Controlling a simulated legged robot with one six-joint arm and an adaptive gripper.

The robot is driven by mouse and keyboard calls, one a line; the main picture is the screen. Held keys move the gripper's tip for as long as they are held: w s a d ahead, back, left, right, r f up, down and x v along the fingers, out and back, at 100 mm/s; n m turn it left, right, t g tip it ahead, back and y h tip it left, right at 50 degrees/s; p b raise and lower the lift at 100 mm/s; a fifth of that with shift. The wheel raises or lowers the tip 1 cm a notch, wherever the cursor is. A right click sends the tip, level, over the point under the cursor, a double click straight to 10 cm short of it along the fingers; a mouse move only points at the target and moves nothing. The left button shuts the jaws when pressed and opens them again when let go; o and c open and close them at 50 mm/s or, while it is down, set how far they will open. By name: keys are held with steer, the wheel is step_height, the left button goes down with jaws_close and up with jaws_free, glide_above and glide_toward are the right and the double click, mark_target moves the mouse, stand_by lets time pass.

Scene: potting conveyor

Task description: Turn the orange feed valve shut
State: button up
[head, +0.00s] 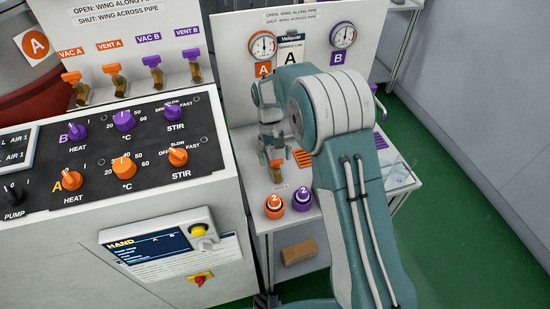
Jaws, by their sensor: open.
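An orange piece (276,164), which looks like the orange feed valve's wing, shows on the white bench just under my gripper. It is small and partly hidden, so its angle to the pipe cannot be told. My gripper (272,150) points down over it, with its jaws open. I cannot tell whether the fingers touch the wing or stand around it. My arm covers much of the bench to the right. A sign on the back panel (232,75) reads "open: wing along pipe, shut: wing across pipe".
Two gauges, orange A (263,47) and purple B (342,36), are on the panel. Orange (274,206) and purple (302,199) round parts marked 2 sit at the bench front. A knobbed control console (120,150) stands left. Green floor (450,230) is clear at right.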

steer(key=v, duration=1.2)
steer(key=shift+s+a, duration=0.1)
